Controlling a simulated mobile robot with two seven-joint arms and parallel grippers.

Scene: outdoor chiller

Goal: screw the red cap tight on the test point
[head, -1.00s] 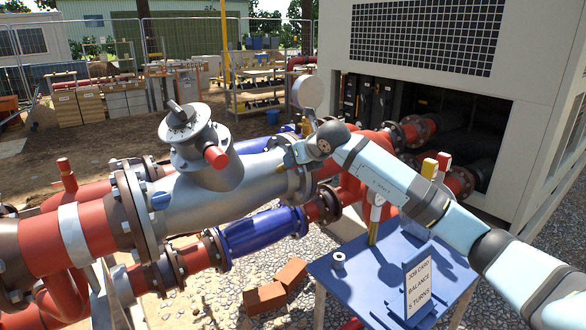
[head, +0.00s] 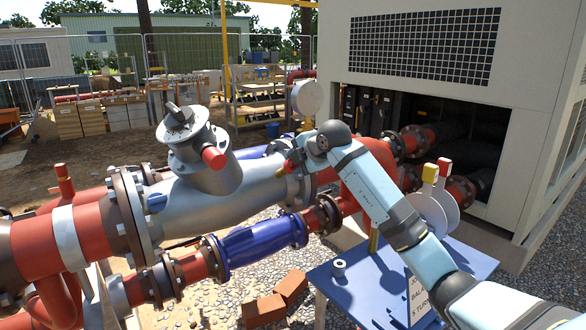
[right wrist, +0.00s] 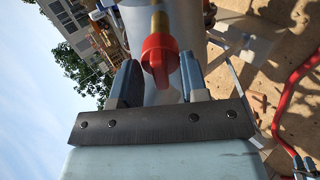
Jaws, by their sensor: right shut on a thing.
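The red cap (right wrist: 158,58) sits at the end of the brass test point (right wrist: 160,22) in the right wrist view. The two look in line, but I cannot tell how far the cap is screwed on. My right gripper (right wrist: 160,80) is shut on the cap, with a finger on each side. The test point is hard to make out there.
Bricks (head: 275,302) lie on the gravel. Flanged red pipes (head: 85,235) crowd the left.

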